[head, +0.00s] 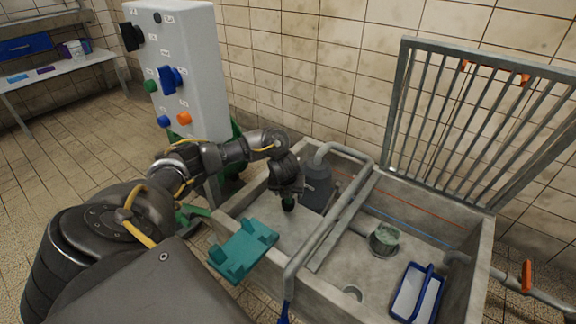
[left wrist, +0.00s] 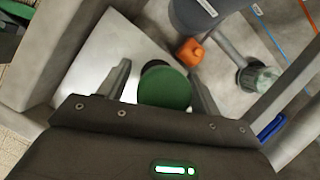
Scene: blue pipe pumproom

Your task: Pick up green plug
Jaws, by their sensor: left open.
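The green plug (left wrist: 165,88) shows in the left wrist view as a round, dark green top, between the two fingers of my left gripper (left wrist: 160,70). The fingers are apart, one on each side of it; I cannot tell whether either touches it. In the head view, my left gripper (head: 287,190) points down into the concrete basin. The dark green plug (head: 289,203) shows just below it, mostly covered by the gripper. My right gripper is not in view.
A dark grey pump (head: 316,187) and a grey pipe (head: 340,212) stand close right of the gripper. A teal tray (head: 246,249) is at the basin's front left, a blue-rimmed tray (head: 417,292) at right. The raised grate (head: 480,115) stands behind.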

